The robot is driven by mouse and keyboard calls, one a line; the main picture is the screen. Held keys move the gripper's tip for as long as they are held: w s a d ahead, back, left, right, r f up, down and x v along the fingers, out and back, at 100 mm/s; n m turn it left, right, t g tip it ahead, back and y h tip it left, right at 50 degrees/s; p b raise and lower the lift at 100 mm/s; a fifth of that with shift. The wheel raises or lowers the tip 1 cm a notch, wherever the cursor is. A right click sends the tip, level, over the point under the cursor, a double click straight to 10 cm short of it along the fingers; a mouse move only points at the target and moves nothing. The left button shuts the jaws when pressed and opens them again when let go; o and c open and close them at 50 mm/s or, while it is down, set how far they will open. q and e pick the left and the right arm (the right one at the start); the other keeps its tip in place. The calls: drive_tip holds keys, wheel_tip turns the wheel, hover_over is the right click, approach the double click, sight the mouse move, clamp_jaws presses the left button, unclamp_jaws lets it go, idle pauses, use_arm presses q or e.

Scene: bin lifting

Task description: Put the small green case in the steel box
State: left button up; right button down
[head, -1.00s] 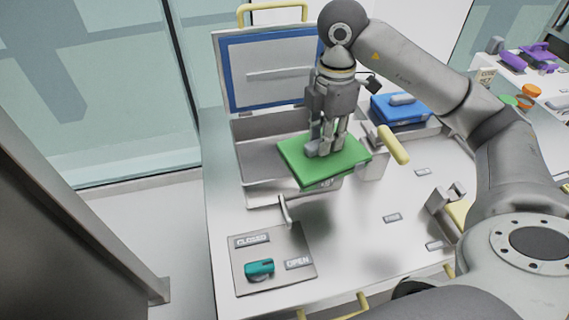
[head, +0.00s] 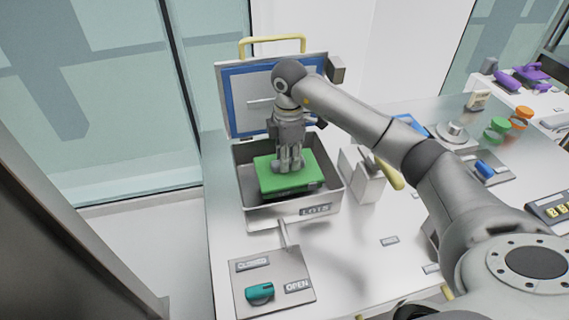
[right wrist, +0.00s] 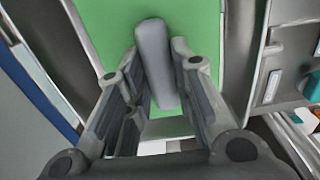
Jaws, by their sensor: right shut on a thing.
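The small green case (head: 310,172) is a flat green block with a grey handle (right wrist: 154,62) on top. My right gripper (head: 288,168) is above the case, shut on this handle. In the head view the case is over the opening of the steel box (head: 262,216), within its walls; I cannot tell whether it touches the floor. The box stands on the table with its blue-lined lid raised at the back. In the right wrist view the green top (right wrist: 105,25) fills the upper middle, with the handle between my fingers. My left gripper is not in view.
A panel with a teal knob (head: 260,292) is in front of the box. A grey block (head: 362,178) with a yellow handle stands right of the box. A blue case (head: 408,122) is partly hidden behind my arm. Orange and green round items (head: 497,128) are at the right.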

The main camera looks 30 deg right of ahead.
drive_tip(key=shift+w+a+f, duration=0.15)
drive_tip(key=shift+w+f, duration=0.55)
drive_tip(key=shift+f, duration=0.05)
drive_tip(key=shift+f+p, duration=0.35)
drive_tip(key=shift+p, duration=0.15)
wheel_tip(320, 180, down, 2)
drive_tip(key=shift+w+f+p, duration=0.1)
drive_tip(key=shift+p, duration=0.35)
drive_tip(key=shift+f, duration=0.2)
drive_tip(key=shift+f, duration=0.2)
drive_tip(key=c, duration=1.3)
unclamp_jaws()
drive_tip(key=shift+o, duration=0.2)
drive_tip(key=shift+r, duration=0.15)
